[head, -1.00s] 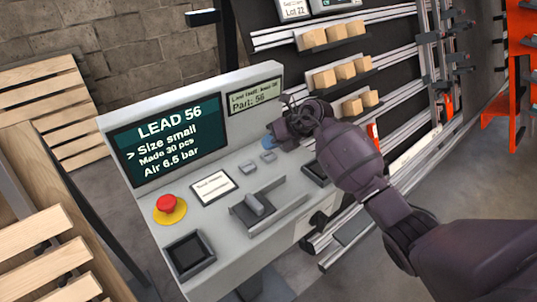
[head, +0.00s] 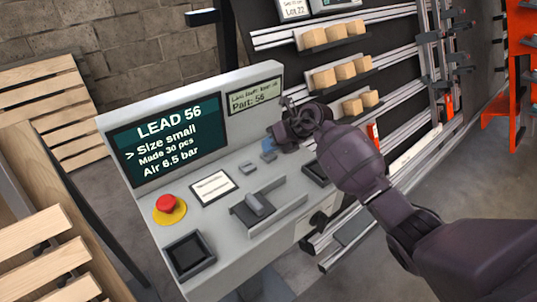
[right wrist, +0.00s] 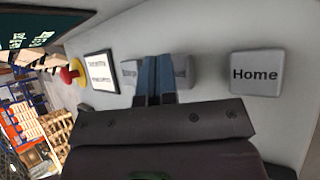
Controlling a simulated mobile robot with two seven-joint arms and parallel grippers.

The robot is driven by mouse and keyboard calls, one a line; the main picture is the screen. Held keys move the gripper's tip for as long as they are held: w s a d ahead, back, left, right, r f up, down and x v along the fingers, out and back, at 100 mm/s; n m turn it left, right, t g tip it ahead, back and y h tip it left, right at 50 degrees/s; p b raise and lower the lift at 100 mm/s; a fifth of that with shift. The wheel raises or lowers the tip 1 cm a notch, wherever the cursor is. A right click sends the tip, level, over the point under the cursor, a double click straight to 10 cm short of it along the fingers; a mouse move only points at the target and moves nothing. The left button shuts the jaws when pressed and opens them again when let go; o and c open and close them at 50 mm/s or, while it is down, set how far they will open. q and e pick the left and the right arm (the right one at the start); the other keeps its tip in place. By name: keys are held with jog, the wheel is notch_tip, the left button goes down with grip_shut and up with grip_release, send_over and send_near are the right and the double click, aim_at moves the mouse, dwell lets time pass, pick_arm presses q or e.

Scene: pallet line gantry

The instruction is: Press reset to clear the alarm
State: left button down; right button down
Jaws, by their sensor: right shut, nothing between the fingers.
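The grey control panel (head: 225,220) has a row of small buttons near its right end. A grey button (head: 247,168) shows left of my right gripper (head: 268,149), which is shut and empty with its blue fingertips low over the row. In the right wrist view, the fingers (right wrist: 154,78) cover part of the grey button area, leaving lettering too hidden to read. A grey button marked Home (right wrist: 257,74) is clear to their right. I cannot read a reset label, or tell whether the fingertips touch a button. The small display (head: 255,95) reads Part: 56; its upper line is blurred.
The large screen (head: 166,140) reads LEAD 56. A red emergency stop (head: 167,203) on a yellow base, a label card (head: 213,188), a grey slider (head: 256,204) and a dark tray (head: 188,255) are on the panel. A rack with wooden blocks (head: 342,71) stands behind.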

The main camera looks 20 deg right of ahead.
pick_arm(q)
jog(key=shift+f, duration=0.15)
pick_arm(e)
jog(key=shift+f, duration=0.4)
jog(key=shift+r, duration=0.1)
dwell(0.4)
pick_arm(q)
jog(key=shift+w+r+p, duration=0.2)
jog(key=shift+r+p, duration=0.25)
jog(key=shift+r, duration=0.35)
pick_arm(e)
jog(key=shift+r, duration=0.85)
